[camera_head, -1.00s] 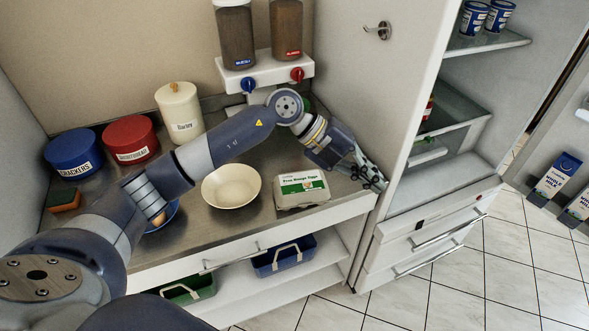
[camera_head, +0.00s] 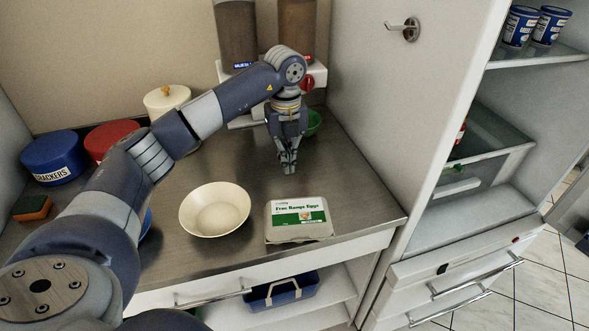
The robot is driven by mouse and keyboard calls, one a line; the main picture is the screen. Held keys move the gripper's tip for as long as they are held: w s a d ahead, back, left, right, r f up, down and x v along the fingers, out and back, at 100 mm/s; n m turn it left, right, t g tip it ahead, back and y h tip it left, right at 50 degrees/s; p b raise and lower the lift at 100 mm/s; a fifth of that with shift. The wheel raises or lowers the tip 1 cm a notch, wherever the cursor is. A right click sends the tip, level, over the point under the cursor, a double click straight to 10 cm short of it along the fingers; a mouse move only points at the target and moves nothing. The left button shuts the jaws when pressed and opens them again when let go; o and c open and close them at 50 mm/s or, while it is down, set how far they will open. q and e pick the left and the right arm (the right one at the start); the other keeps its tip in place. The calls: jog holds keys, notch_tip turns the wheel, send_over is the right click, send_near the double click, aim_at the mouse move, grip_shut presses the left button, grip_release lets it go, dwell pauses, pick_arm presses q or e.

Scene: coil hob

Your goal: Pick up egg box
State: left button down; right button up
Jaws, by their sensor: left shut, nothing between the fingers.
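The egg box (camera_head: 299,219), a grey carton with a green and white "Free Range Eggs" label, lies on the steel counter near its front edge. My left gripper (camera_head: 288,170) points down above the counter, a little behind the egg box and apart from it. Its fingers are together with nothing between them. My right gripper is not in view.
A cream bowl (camera_head: 215,209) stands just left of the egg box. A green bowl (camera_head: 313,122) and the cereal dispenser (camera_head: 315,78) are behind my left gripper. A white cabinet wall (camera_head: 372,120) bounds the counter on the right. Counter right of the egg box is clear.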

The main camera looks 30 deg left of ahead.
pick_arm(q)
jog(key=p, duration=0.1)
send_over(288, 195)
notch_tip(288, 195, down, 6)
jog(key=shift+a+r, duration=0.1)
jog(key=shift+r, duration=0.15)
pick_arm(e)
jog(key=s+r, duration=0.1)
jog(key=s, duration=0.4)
pick_arm(q)
notch_tip(288, 195, down, 3)
jog(key=shift+r+p, duration=0.1)
jog(key=shift+p, duration=0.55)
jog(key=shift+s+d+r+p, duration=0.1)
jog(key=shift+s+d+p, duration=0.6)
jog(key=shift+d, duration=0.3)
jog(key=shift+s+d, duration=0.3)
jog(key=shift+s, duration=0.05)
jog(key=shift+s+d, duration=0.1)
jog(key=shift+d, duration=0.05)
jog(key=shift+s+d+p, duration=0.3)
jog(key=shift+s+d, duration=0.35)
jog(key=shift+d, duration=0.15)
jog(key=shift+s+d, duration=0.25)
jog(key=shift+d, duration=0.05)
jog(key=shift+s+d, duration=0.1)
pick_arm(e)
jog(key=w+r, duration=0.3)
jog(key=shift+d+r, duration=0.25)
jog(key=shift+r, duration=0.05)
